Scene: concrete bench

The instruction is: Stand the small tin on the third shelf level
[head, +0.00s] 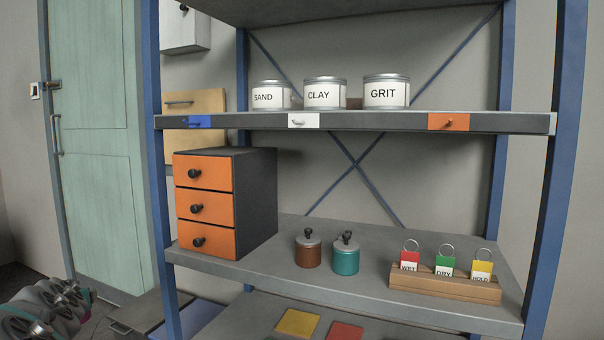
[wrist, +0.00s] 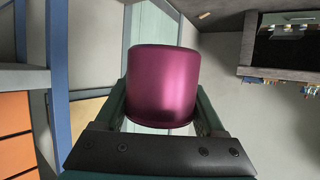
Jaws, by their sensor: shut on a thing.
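My gripper (wrist: 162,112) is shut on a magenta cylindrical tin (wrist: 165,85), with one finger on each side of it in the wrist view. The tin's face towards the camera is plain. The grip is not clearly visible in the head view. The blue-framed shelf unit fills the head view. Its upper board (head: 350,121) carries tins labelled SAND (head: 265,97), CLAY (head: 319,95) and GRIT (head: 382,93). The middle board (head: 350,285) has bare room behind the rack and jars. A lower board (head: 255,308) shows only in part.
The middle board holds an orange-fronted drawer box (head: 255,205), a brown jar (head: 308,254), a teal jar (head: 345,258) and a wooden rack (head: 440,284) of coloured tags. Yellow (head: 298,322) and red (head: 345,332) squares lie on the lower board. Blue posts (head: 160,150) flank the shelves.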

